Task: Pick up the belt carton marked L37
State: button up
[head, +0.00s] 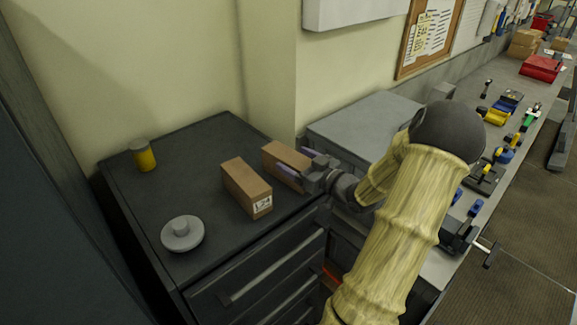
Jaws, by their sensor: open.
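Two brown belt cartons stand on the dark cabinet top. My gripper (302,164) comes in from the right at the farther carton's right end. Its open fingers appear to lie on either side of that end, one near the gap between the cartons. I cannot tell whether they touch it. The gripper hides part of this carton's right end.
A yellow can with a grey top (143,155) stands at the back left of the cabinet (200,270). A grey round knobbed piece (182,233) lies at the front left. A grey box (362,125) and a tool-covered bench are at right. The wall is close behind.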

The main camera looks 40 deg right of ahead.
jog(key=shift+c, duration=0.4)
jog(key=c, duration=1.2)
jog(key=shift+r, duration=0.15)
notch_tip(320, 180, up, 10)
jog(key=shift+f+b, duration=0.1)
jog(key=shift+b, duration=0.95)
